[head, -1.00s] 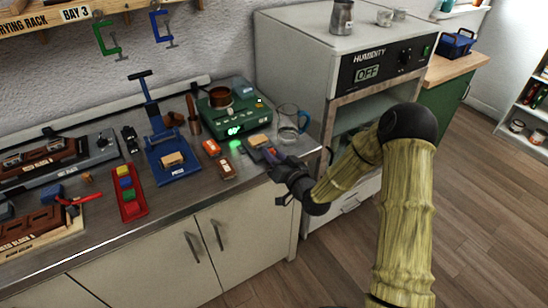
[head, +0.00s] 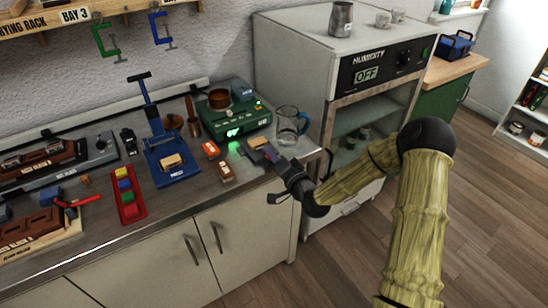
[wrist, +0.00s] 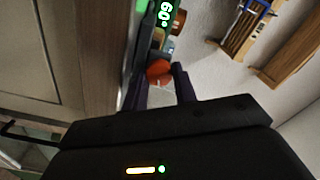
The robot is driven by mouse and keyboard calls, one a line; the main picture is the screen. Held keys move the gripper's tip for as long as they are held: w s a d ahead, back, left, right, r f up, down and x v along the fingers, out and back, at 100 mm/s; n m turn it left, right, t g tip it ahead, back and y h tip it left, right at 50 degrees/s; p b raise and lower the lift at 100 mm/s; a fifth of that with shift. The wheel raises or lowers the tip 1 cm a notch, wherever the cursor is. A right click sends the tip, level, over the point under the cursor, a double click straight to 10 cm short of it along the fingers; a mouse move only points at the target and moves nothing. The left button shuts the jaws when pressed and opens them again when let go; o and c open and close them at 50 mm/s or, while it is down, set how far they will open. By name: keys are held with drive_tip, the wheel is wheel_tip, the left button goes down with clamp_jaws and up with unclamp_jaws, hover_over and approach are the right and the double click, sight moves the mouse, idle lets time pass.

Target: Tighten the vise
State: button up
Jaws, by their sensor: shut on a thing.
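The vise (head: 254,152) is a small grey device near the front right of the metal bench, with a tan block (head: 258,142) at its top. My gripper (head: 273,154) reaches it from the right, at the bench's front edge. It is shut on part of the vise, probably its handle; the fingers hide the grip. In the wrist view, my two dark purple fingers (wrist: 160,88) stand a little apart, with an orange-red object (wrist: 159,71) showing beyond them. The vise's jaw gap is too small to tell.
A glass beaker (head: 291,126) stands just behind my gripper. A green device (head: 222,118) with lit digits sits behind the vise. Orange (head: 211,148) and brown (head: 227,171) small items and a blue press (head: 170,165) lie left. The humidity cabinet (head: 342,80) stands right.

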drive_tip(key=shift+d, duration=0.1)
drive_tip(key=o, duration=1)
drive_tip(key=shift+c, duration=0.2)
drive_tip(key=shift+f, duration=0.15)
